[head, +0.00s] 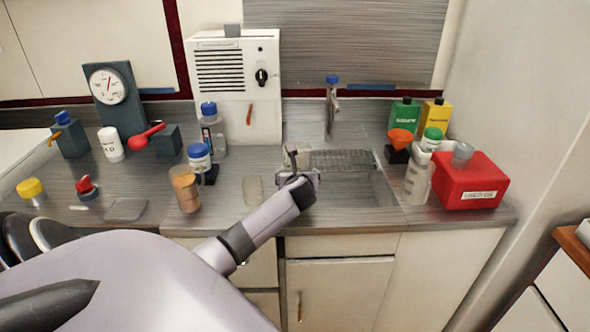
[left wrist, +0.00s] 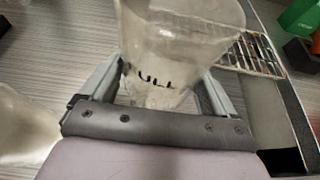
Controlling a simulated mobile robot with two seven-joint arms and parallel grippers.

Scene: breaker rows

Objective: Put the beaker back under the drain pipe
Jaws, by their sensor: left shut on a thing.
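A clear, translucent beaker (left wrist: 178,38) with dark lettering sits between the fingers of my left gripper (left wrist: 163,80) in the left wrist view. The gripper is shut on it. In the head view my left gripper (head: 298,174) is over the left edge of the sink (head: 352,191); the held beaker is hard to make out there. A white, louvred machine (head: 236,85) with a black knob and an orange lever stands behind it, to the left. I cannot clearly identify the drain pipe. My right gripper is not in view.
A translucent vessel (head: 253,190) stands left of the gripper; an amber jar (head: 185,190) is farther left. Several bottles crowd the left counter.

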